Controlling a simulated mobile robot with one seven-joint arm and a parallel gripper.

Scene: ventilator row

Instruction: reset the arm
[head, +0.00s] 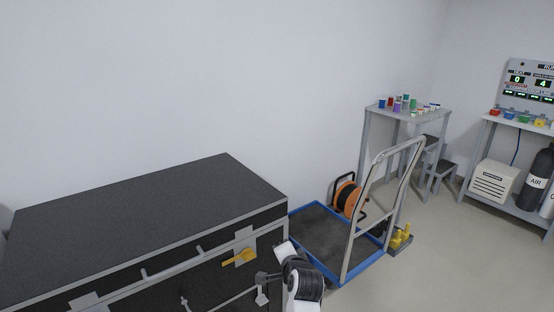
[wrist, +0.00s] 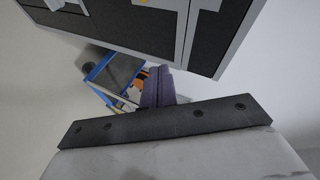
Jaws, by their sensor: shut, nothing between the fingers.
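My gripper (wrist: 158,76) shows in the wrist view with its two dark fingers together and nothing between them. It points toward the floor area by the trolley and is apart from the black cabinet. In the head view my white and dark arm shows at the bottom centre, in front of the cabinet's right end; the fingers are hard to make out there.
A black cabinet (head: 150,222) with grey edges and a yellow handle (head: 238,257) fills the lower left. A small table (head: 425,113) holds several coloured items.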

